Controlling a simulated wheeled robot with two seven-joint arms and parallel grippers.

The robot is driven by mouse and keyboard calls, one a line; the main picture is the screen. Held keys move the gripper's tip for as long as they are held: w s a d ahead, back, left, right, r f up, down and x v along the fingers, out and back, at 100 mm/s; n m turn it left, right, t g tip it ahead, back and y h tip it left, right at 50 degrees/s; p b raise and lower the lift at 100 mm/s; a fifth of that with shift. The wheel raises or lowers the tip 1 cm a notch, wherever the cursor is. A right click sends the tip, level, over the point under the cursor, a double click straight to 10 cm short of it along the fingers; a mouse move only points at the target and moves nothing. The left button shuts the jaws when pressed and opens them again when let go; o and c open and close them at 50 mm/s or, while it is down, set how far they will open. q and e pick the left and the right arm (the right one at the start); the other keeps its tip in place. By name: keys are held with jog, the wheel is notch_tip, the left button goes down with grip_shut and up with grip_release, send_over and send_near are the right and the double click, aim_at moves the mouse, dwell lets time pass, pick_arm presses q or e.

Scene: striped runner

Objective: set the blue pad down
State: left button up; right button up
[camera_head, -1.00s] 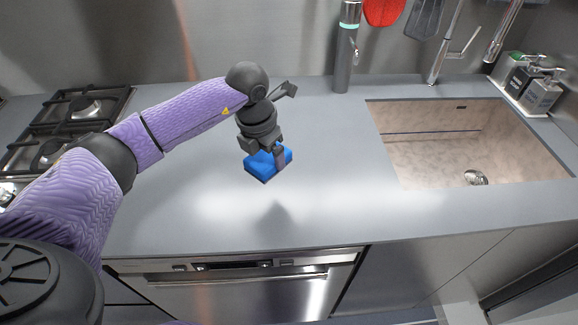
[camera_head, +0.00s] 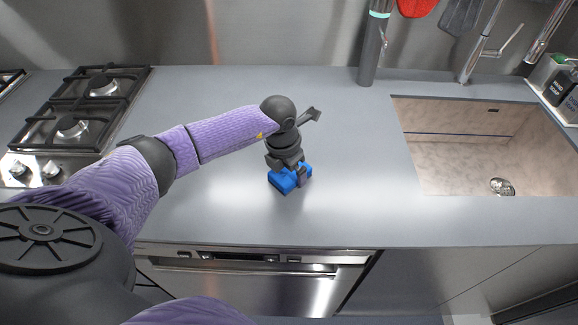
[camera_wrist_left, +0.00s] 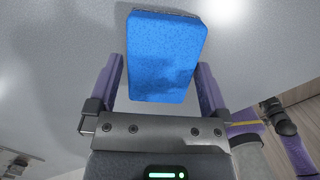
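The blue pad (camera_head: 285,183) is a small bright blue block at the middle of the grey counter. It lies at or very close to the counter top; whether it touches cannot be told. My left gripper (camera_head: 292,175) points down over it, with a finger on either side. In the left wrist view the pad (camera_wrist_left: 165,55) sits between the two fingers of the left gripper (camera_wrist_left: 160,70) and reaches past their tips. The fingers appear shut on its sides, though contact at the left finger is hard to judge. My right gripper is not in view.
The pinkish sink (camera_head: 470,150) is at the right, with a tall dark cylinder (camera_head: 374,50) behind its left end. The gas hob (camera_head: 75,125) is at the left. Counter around the pad is clear; its front edge runs below, above a steel-fronted appliance (camera_head: 260,285).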

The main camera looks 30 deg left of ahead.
aim_at(283, 175)
pick_arm(q)
notch_tip(283, 175, up, 12)
jog(key=s+p, duration=0.1)
jog(key=p, duration=0.1)
jog(key=shift+s+a, duration=0.2)
jog(key=shift+s, duration=0.2)
jog(key=shift+r+p, duration=0.1)
jog(key=shift+p, duration=0.2)
